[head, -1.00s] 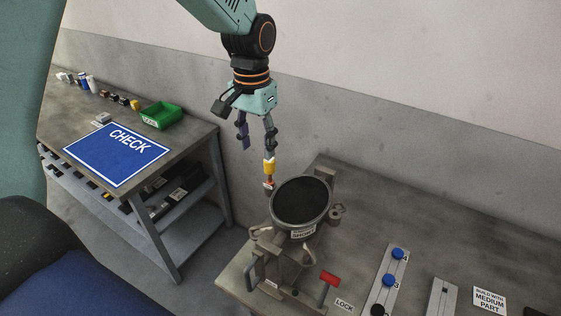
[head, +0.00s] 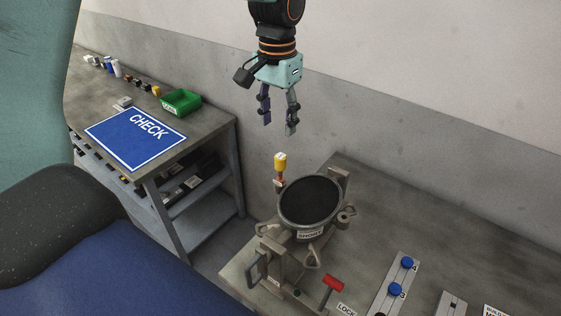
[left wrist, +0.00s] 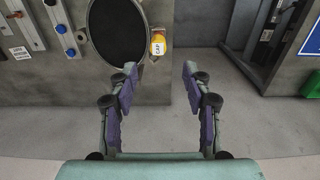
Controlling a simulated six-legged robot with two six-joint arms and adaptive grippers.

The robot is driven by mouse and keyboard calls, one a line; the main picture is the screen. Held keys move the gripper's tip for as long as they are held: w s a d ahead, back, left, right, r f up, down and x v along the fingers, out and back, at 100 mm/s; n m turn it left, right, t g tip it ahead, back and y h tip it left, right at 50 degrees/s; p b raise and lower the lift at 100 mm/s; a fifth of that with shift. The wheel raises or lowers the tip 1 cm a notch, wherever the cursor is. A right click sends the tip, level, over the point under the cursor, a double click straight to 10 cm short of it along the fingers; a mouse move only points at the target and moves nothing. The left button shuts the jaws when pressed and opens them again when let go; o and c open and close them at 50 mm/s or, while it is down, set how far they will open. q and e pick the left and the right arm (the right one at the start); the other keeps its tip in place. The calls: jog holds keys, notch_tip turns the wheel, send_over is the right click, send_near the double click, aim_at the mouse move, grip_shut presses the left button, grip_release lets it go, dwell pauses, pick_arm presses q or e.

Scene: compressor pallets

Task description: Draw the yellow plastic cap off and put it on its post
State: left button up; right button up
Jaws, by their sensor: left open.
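The yellow cap (head: 281,160) sits upright on top of a thin reddish stem beside the round black-topped unit (head: 310,201). It also shows in the left wrist view (left wrist: 158,45), with a white label reading CAP. My left gripper (head: 279,127) is open and empty above the cap, its fingers pointing down and apart from it. In the left wrist view its open fingertips (left wrist: 159,71) lie to both sides below the cap in the picture. My right gripper is not in view.
A red-handled lever (head: 333,283) and a rail with blue knobs (head: 396,290) are on the near bench (head: 400,215). A second table at left holds a blue CHECK mat (head: 136,139) and a green bin (head: 181,102). A floor gap separates the tables.

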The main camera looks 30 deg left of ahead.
aim_at(281, 156)
pick_arm(q)
jog(key=shift+d+f, duration=0.25)
jog(key=shift+f, duration=0.3)
jog(key=f, duration=0.5)
jog(key=shift+w+a+f, duration=0.2)
jog(key=shift+w+f, duration=0.05)
jog(key=shift+f, duration=0.15)
jog(key=shift+s+d+f+b, duration=0.15)
jog(key=shift+f+b, duration=0.15)
jog(key=shift+f, duration=0.15)
jog(key=shift+s+d+f+b, duration=0.1)
jog(key=shift+f+b, duration=0.15)
jog(key=shift+f, duration=0.15)
jog(key=shift+w+f, duration=0.25)
jog(key=shift+w+a+f, duration=0.1)
jog(key=shift+a, duration=0.1)
jog(key=shift+s+r, duration=0.2)
jog(key=shift+s, duration=0.1)
jog(key=shift+w+d, duration=0.2)
